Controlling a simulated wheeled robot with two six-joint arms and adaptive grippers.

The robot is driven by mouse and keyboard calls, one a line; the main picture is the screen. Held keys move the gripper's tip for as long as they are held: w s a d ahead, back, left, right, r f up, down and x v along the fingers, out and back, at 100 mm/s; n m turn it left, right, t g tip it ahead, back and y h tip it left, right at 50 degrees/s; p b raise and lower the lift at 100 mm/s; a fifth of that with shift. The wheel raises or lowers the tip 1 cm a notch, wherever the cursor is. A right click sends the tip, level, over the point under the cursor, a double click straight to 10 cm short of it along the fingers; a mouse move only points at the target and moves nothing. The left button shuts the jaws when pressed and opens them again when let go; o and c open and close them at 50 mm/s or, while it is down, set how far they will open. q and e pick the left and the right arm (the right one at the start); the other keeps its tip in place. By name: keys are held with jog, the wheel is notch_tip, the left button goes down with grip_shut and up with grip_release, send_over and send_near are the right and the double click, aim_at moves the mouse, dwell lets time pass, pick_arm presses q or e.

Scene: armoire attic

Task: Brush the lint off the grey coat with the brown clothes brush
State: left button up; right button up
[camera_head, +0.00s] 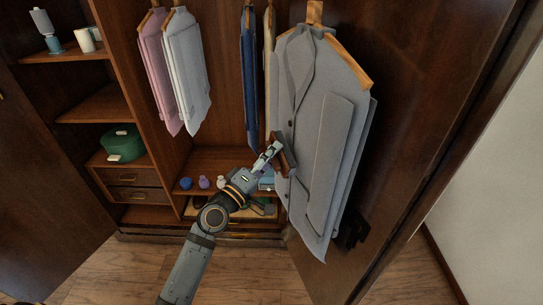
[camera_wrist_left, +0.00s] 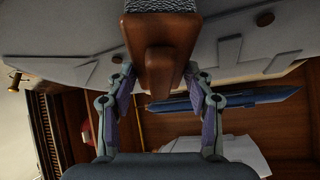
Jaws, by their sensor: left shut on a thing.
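The grey coat (camera_head: 310,130) hangs on a wooden hanger (camera_head: 345,62) in front of the open right door. My left gripper (camera_head: 268,158) is at the coat's left edge, shut on the brown clothes brush (camera_head: 287,160). In the left wrist view the brush (camera_wrist_left: 160,55) stands between the two fingers (camera_wrist_left: 161,85), its grey bristles facing the coat cloth (camera_wrist_left: 70,45). The bristles look close to or touching the cloth; I cannot tell which. I cannot make out any lint. My right gripper is not in view.
Pink (camera_head: 157,75) and pale (camera_head: 185,75) shirts and a blue garment (camera_head: 249,80) hang inside the armoire. A black object (camera_head: 352,232) is at the door behind the coat.

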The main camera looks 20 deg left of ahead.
aim_at(282, 164)
pick_arm(q)
jog(key=shift+w+d, duration=0.55)
jog(key=shift+d, duration=0.1)
jog(key=shift+s+d, duration=0.6)
jog(key=shift+s, duration=0.25)
jog(key=shift+s+d, duration=0.6)
jog(key=shift+s, duration=0.25)
jog(key=shift+w+b, duration=0.1)
jog(key=shift+b, duration=0.2)
jog(key=shift+w, duration=0.15)
jog(key=shift+w+a, duration=1.2)
jog(key=shift+w, duration=0.25)
